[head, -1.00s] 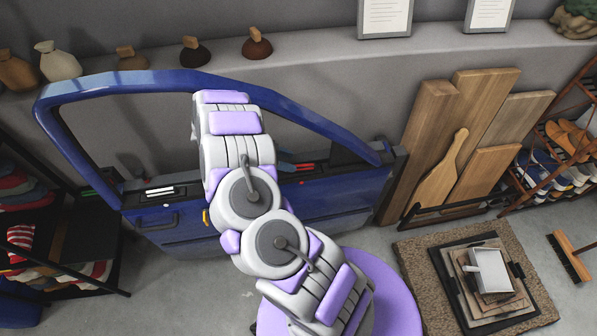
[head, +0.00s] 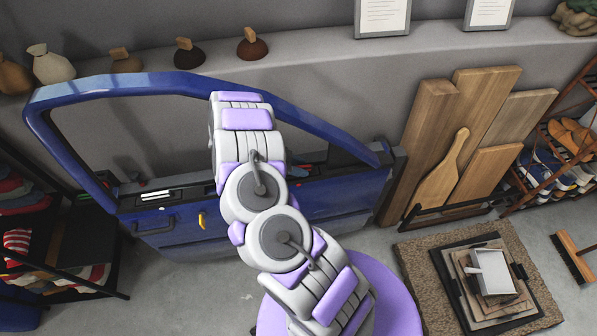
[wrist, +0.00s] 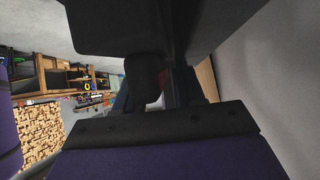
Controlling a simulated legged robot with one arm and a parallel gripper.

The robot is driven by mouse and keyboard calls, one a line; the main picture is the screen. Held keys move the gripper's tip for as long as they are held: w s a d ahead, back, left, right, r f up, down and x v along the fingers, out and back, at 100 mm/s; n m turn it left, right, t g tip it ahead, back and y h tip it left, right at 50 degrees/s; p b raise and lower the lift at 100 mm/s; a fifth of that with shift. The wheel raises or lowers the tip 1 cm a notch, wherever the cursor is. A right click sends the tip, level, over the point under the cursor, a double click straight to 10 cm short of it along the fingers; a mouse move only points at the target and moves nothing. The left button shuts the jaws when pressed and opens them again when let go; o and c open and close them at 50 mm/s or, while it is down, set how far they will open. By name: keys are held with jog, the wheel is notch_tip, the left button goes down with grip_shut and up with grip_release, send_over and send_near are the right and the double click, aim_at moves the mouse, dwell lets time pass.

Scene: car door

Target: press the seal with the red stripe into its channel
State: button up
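The blue car door (head: 335,195) stands upright by the wall, with its window frame arching above it. Small red marks (head: 305,164) show on its upper edge just right of my arm; I cannot tell whether they are the seal's red stripe. The channel is not clearly visible. My arm reaches over the door's middle and hides my gripper in the head view. In the wrist view, dark parts of my gripper (wrist: 155,85) stand above and below a dark rounded shape with a faint reddish edge. I cannot tell whether it is held.
White-marked pieces (head: 156,195) and a yellow handle (head: 201,220) show on the door left of my arm. A black rack with cloth (head: 60,245) stands at left. Wooden boards (head: 480,130) lean at right, near a mat (head: 415,262) with stacked frames.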

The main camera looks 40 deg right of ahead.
jog(key=shift+a+r, duration=0.2)
jog(key=shift+a, duration=0.65)
jog(key=c, duration=0.6)
jog(key=shift+d+f, duration=0.1)
jog(key=shift+d, duration=0.45)
grip_shut()
jog(key=shift+w+a+r, duration=0.1)
jog(key=shift+a+r, duration=0.05)
jog(key=shift+r, duration=0.35)
jog(key=r, duration=0.1)
jog(key=r+p, duration=0.1)
jog(key=r, duration=0.1)
jog(key=shift+s+a, duration=0.2)
jog(key=shift+a, duration=0.15)
jog(key=s+a+r+p, duration=0.1)
jog(key=s+a+p, duration=0.1)
jog(key=s+a, duration=0.85)
jog(key=shift+g+h, duration=0.4)
jog(key=shift+h, duration=0.5)
jog(key=w+d+r, duration=0.1)
jog(key=w+d, duration=0.2)
jog(key=w+d+r, duration=0.1)
jog(key=w+d, duration=0.3)
jog(key=w+d+r, duration=0.1)
jog(key=w+d, duration=0.2)
jog(key=d, duration=0.1)
jog(key=shift+w+d, duration=0.25)
jog(key=shift+w, duration=0.15)
jog(key=shift+a+r, duration=0.1)
jog(key=shift+a, duration=0.1)
